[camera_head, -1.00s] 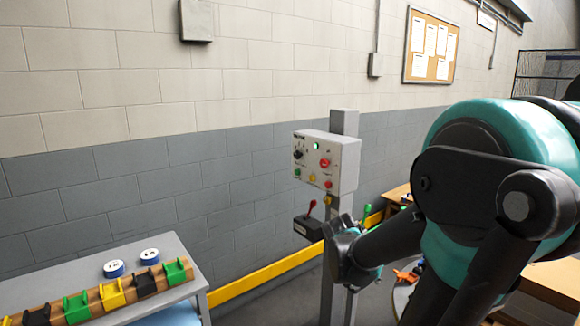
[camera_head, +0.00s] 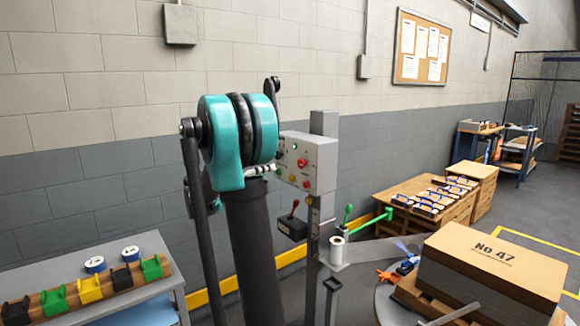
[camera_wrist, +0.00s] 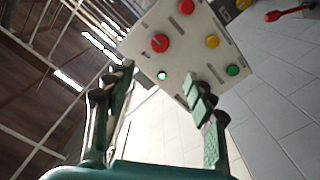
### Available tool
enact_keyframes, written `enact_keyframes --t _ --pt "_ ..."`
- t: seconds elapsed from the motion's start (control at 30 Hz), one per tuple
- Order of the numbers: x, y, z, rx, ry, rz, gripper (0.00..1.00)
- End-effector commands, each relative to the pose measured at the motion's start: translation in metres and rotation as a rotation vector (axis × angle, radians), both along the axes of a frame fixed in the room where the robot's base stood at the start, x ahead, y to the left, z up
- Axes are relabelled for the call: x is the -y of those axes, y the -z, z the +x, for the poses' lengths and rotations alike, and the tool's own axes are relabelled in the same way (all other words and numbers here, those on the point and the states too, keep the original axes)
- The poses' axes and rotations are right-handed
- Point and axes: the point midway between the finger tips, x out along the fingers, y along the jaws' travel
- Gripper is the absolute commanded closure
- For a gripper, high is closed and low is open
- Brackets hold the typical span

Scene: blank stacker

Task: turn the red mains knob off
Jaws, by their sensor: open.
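The red mains knob (camera_head: 302,163) is on the front of a pale control panel (camera_head: 322,165) on a grey post. In the wrist view it is a round red knob (camera_wrist: 159,43) with a pale line, beside a lit green lamp (camera_wrist: 161,76). My gripper (camera_wrist: 158,77) is open and empty, its fingers spread below the knob in that view and apart from it. In the head view my arm covers the panel's left part, and only a little of my gripper (camera_head: 264,170) shows in front of the panel.
The panel also carries a second red control (camera_wrist: 186,7), a yellow one (camera_wrist: 211,41) and a green one (camera_wrist: 232,70). A black box with a red lever (camera_head: 293,226) hangs below.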

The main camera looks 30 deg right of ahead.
Motion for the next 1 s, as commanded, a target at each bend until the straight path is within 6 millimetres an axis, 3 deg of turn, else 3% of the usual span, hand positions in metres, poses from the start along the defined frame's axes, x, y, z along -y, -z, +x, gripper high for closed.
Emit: enact_keyframes --t 0.6,0.8,1.0 --pt "0.121 0.0 0.008 -0.002 0.003 0.003 0.45" --pt "0.144 0.001 0.011 -0.002 0.0 0.002 0.45" --pt "0.153 0.001 0.011 -0.002 0.0 0.002 0.45"
